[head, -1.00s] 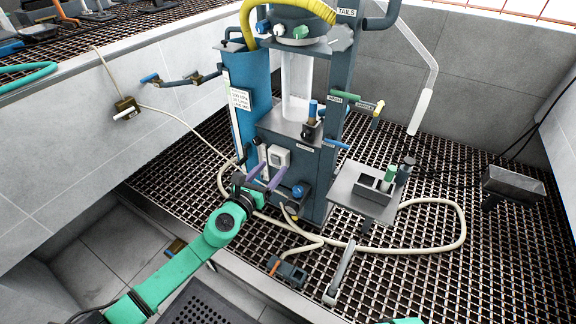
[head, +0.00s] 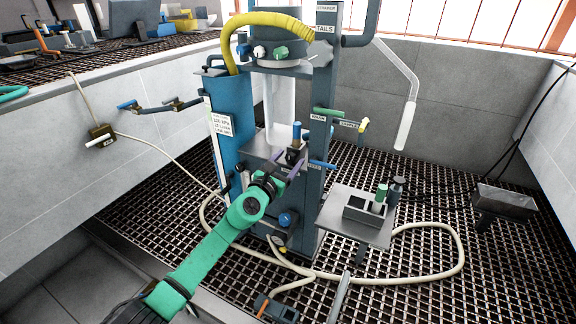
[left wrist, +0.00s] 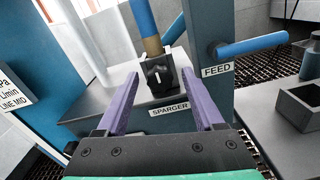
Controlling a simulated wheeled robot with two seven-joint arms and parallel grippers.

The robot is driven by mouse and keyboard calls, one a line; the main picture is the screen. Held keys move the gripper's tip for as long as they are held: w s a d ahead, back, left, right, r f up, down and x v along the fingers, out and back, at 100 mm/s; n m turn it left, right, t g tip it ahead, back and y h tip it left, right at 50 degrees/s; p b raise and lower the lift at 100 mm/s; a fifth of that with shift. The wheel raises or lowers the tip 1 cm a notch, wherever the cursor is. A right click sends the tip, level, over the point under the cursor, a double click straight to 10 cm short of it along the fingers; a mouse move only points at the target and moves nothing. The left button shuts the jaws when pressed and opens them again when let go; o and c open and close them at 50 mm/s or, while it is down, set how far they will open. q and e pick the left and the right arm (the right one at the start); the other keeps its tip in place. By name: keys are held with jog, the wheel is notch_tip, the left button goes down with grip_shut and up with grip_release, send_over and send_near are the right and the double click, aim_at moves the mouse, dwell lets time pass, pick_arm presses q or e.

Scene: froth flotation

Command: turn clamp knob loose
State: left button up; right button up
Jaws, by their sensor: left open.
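A black knob (left wrist: 158,75) with a white mark stands above the SPARGER label (left wrist: 169,108) on the grey housing in the left wrist view. It is at the foot of a brown and blue upright tube (left wrist: 148,30). No label names it as the clamp knob. My left gripper (head: 285,164) is open, its purple fingers pointing at the knob. In the left wrist view the knob appears between the fingertips, a little beyond them; contact cannot be told. In the head view the knob (head: 295,152) is partly hidden by the fingers. My right gripper is out of view.
A blue FEED pipe (left wrist: 250,45) sticks out to the right of the knob. A blue column (head: 232,120) stands to the left. A grey shelf with a small open box (head: 364,213) is at the right. A cream hose (head: 385,279) loops over the grating.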

pick_arm(q)
grip_shut()
jog(key=shift+n, duration=0.3)
jog(key=n, duration=0.3)
jog(key=shift+n, duration=1.6)
grip_release()
